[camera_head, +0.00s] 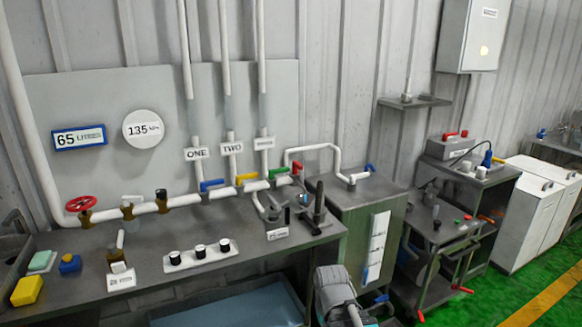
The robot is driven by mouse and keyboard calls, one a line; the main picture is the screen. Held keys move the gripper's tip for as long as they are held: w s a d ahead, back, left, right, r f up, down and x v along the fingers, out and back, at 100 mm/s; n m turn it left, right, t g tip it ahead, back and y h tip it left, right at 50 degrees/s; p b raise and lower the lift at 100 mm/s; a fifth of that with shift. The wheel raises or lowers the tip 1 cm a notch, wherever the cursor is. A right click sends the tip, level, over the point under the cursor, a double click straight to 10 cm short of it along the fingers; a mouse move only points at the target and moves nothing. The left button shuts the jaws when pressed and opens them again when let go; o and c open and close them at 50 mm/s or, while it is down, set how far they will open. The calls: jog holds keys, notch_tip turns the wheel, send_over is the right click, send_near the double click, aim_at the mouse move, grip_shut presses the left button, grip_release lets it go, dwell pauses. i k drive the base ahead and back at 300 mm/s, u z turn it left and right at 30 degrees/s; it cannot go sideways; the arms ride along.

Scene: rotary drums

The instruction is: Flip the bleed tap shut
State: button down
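No label that reads "bleed" is legible, so I cannot tell for sure which fitting is the bleed tap. A small brass-coloured tap (116,256) with a pale upright handle stands on the left of the bench, behind a white label (121,281) too small to read. Along the white pipe are lever taps with a blue handle (212,185), a yellow handle (246,179), a green handle (278,173) and a red handle (298,168). A grey jointed part at the bottom centre looks like my arm. My gripper's fingers cannot be made out.
A red handwheel (81,203) is at the pipe's left end. White-and-black knobs (199,252) sit mid-bench. A black upright post (319,202) stands near the bench's right end. A yellow block (27,291) lies at the left. Green floor (480,305) is open at the right.

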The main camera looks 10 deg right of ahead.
aim_at(296, 166)
jog(key=u, duration=0.05)
jog(key=i, duration=0.95)
jog(key=z, duration=0.05)
